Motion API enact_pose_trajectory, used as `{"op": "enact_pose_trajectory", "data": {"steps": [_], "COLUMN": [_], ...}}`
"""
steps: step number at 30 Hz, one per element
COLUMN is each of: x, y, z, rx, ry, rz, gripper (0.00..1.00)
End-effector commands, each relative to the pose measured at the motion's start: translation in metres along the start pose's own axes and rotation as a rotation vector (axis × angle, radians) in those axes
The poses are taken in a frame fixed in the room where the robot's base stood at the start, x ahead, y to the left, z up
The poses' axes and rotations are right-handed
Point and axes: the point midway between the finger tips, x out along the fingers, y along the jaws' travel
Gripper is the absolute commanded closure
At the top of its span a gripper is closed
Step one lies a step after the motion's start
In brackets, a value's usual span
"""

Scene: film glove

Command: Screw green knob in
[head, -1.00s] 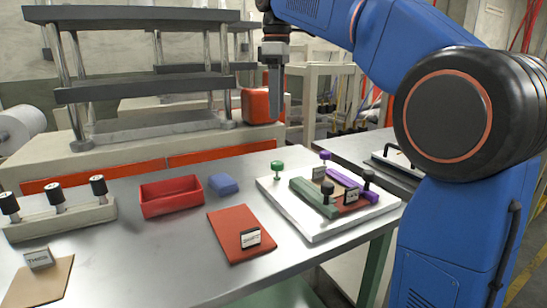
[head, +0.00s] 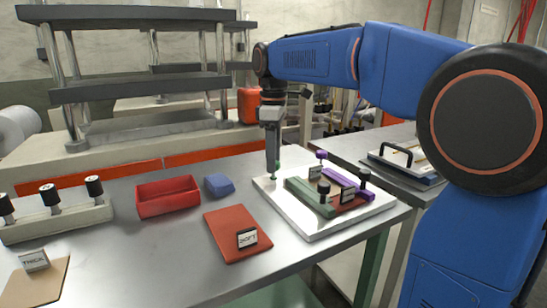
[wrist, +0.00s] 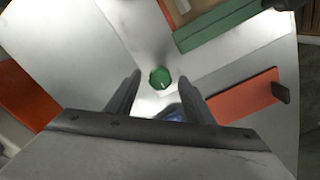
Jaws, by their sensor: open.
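The green knob (wrist: 160,77) stands on the back left part of the white board (head: 272,203). In the wrist view it shows between and just beyond the tips of my open gripper (wrist: 160,82). In the head view my gripper (head: 273,172) points down at the knob and hides most of it; a sliver of green (head: 279,166) shows beside the fingers. The jaws hold nothing. I cannot tell whether they have reached the knob's height.
The board also carries a green bar (head: 309,199), a purple bar (head: 346,183), a purple knob (head: 321,155) and black knobs (head: 364,174). A red tray (head: 168,198), a blue block (head: 219,185) and a red pad (head: 230,232) lie to the left. Bare metal table surrounds them.

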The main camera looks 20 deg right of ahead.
Motion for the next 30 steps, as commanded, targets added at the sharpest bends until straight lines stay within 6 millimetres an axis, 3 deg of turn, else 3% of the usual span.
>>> {"op": "enact_pose_trajectory", "data": {"steps": [9,14,15,30], "x": [0.002,0.0019,0.0019,0.0018], "y": [0.0,0.0,0.0001,0.0002], "z": [0.0,0.0,0.0,0.0], "rx": [0.0,0.0,0.0,0.126], "ry": [0.001,0.0,0.0,0.0], "rz": [0.001,0.001,0.001,0.001], "gripper": [0.52,0.91,0.94,0.94]}}
